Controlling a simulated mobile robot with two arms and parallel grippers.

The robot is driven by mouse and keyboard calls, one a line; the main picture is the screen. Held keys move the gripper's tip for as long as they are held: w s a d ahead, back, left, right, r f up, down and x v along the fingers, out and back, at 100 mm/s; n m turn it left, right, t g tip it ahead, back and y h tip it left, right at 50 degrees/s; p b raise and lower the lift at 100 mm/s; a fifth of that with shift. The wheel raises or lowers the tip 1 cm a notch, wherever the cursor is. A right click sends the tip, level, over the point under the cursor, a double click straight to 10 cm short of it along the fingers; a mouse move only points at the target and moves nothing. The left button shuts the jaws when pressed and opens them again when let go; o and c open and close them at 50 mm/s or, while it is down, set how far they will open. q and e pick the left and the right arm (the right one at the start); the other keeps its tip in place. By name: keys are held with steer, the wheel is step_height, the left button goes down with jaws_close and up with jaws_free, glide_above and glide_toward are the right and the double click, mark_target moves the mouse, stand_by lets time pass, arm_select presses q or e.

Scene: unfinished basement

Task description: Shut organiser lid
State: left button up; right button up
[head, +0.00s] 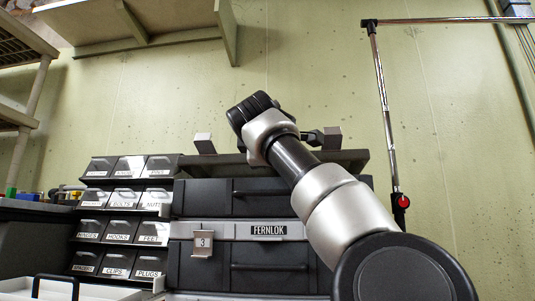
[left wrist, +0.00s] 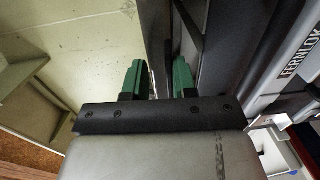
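The dark FERNLOK chest (head: 190,235) stands against the wall. A flat grey-brown slab (head: 353,160) lies across its top, seen nearly edge-on, with two small grey blocks on or behind it. I cannot tell which part is the organiser lid or how far it is open. One arm of mine crosses from the lower right up to the slab, hiding part of it. Its fingers are not clear there. In the left wrist view my left gripper (left wrist: 158,80) has two green-padded fingers apart, with dark strips beyond the gap. The FERNLOK label (left wrist: 301,57) appears sideways at the right.
Several labelled small bins (head: 118,200) are stacked left of the chest. A metal pole (head: 384,105) with a red-centred knob stands at the right. A shelf (head: 140,30) hangs on the wall above. The wall between shelf and chest is bare.

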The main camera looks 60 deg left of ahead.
arm_select(q)
steer(key=shift+o, duration=0.7)
steer(key=shift+s+d+f, duration=0.1)
steer(key=shift+d, duration=0.05)
steer(key=b+v, duration=0.4)
steer(key=v, duration=0.6)
steer(key=shift+s+d, duration=0.15)
steer(key=shift+d, duration=0.05)
